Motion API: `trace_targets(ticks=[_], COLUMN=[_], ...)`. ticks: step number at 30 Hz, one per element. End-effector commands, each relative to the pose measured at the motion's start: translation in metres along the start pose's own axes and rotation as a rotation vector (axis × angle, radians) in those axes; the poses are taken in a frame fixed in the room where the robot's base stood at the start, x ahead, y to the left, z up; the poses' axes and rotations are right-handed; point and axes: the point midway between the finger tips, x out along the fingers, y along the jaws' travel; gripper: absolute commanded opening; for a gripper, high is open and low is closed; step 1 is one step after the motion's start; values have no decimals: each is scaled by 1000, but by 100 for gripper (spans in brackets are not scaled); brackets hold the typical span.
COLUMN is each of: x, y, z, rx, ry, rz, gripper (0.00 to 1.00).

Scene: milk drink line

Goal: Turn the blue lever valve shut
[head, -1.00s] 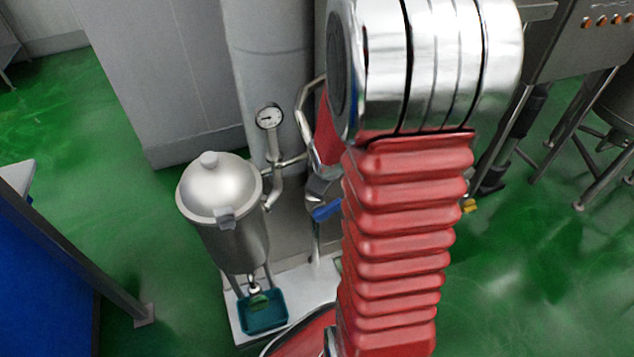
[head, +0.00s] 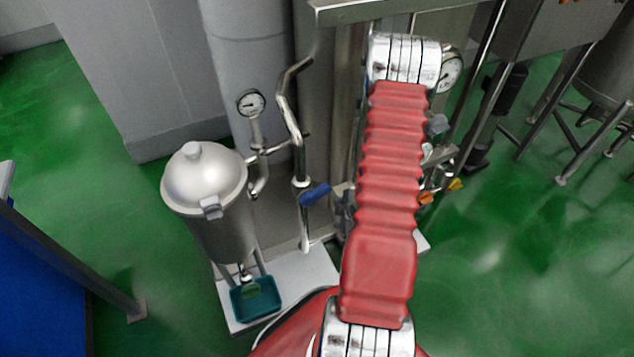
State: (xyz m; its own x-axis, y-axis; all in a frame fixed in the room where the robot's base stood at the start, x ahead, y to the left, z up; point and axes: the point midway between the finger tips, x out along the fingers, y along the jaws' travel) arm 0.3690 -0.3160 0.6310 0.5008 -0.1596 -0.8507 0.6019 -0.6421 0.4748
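The blue lever (head: 315,195) sits on a thin upright steel pipe (head: 305,231) in the middle of the head view. It points to the right and slightly up, across the line of the pipe. My red-sleeved arm stands just right of it and covers what lies behind. A small dark grey part shows at the arm's left edge, close to the lever's free end; it may be part of my gripper, but I cannot tell. My gripper's fingers cannot be made out, nor whether they touch the lever.
A lidded steel vessel (head: 206,192) and a pressure gauge (head: 251,103) stand left of the pipe. A teal bin (head: 256,299) sits on the white base (head: 310,271). Orange (head: 425,198) and yellow (head: 455,184) handles show right of my arm. Green floor is open at right.

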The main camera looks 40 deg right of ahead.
Motion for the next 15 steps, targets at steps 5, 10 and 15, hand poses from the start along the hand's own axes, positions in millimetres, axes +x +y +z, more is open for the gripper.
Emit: trace_targets(ticks=[5, 10, 15], x=[22, 28, 23], y=[-13, -9, -4], z=[2, -8, -18], rx=[-177, -376, -543], ry=[91, 158, 182], rz=[115, 288, 469], gripper=[48, 48, 48])
